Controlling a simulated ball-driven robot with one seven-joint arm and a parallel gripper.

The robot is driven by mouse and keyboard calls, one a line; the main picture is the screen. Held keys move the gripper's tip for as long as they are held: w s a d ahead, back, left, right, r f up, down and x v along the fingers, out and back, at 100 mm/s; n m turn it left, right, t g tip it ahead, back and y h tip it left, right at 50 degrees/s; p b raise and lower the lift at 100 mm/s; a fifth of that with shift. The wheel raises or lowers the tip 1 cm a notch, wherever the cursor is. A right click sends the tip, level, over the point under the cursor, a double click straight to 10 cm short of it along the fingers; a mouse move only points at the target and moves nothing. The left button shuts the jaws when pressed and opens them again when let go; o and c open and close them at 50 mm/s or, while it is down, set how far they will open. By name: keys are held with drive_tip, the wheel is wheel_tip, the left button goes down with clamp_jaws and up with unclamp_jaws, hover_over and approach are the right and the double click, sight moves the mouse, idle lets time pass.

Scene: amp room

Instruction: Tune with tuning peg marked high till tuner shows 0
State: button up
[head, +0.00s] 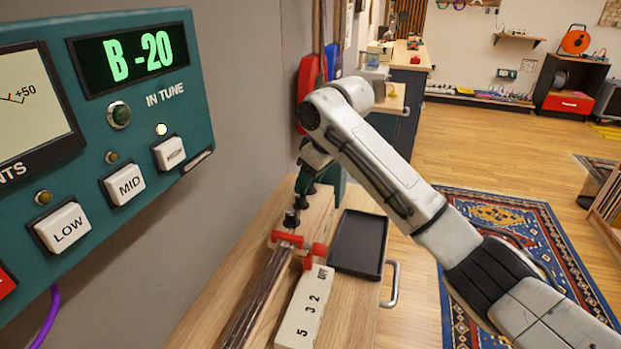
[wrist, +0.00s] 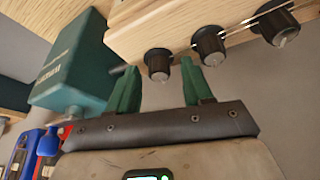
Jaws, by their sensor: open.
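The teal tuner (head: 100,130) on the left shows "B -20" in green on its display (head: 137,57). The small light (head: 161,129) above the HIGH button (head: 169,152) is lit; the lights above MID and LOW look dim. The wooden instrument head (wrist: 180,22) carries three black tuning pegs in the wrist view: left (wrist: 158,62), middle (wrist: 208,45) and right (wrist: 279,27). I can read no marks on them. My gripper (wrist: 158,72) is open, its green fingers on either side of the left peg; contact cannot be told. In the head view, my gripper (head: 304,190) partly hides the pegs.
A teal box (wrist: 70,70) stands close to the left finger. Open floor and a rug (head: 500,215) lie right.

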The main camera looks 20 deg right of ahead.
drive_tip(key=shift+c, duration=0.3)
clamp_jaws()
drive_tip(key=shift+r+p, duration=0.15)
drive_tip(key=shift+p, duration=0.3)
drive_tip(key=m+h+p, duration=0.1)
drive_tip(key=m+p, duration=0.1)
drive_tip(key=p, duration=0.2)
drive_tip(key=shift+a+r+m, duration=0.1)
drive_tip(key=shift+r+m, duration=0.05)
drive_tip(key=shift+m, duration=0.25)
drive_tip(key=m+h+p, duration=0.1)
drive_tip(key=m+p, duration=0.2)
drive_tip(key=p, duration=0.1)
drive_tip(key=shift+t+h, duration=0.3)
drive_tip(key=shift+t, duration=0.1)
drive_tip(key=shift+m+p, duration=0.5)
drive_tip(key=shift+m, duration=0.4)
drive_tip(key=shift+f+h, duration=0.25)
drive_tip(key=shift+h, duration=0.05)
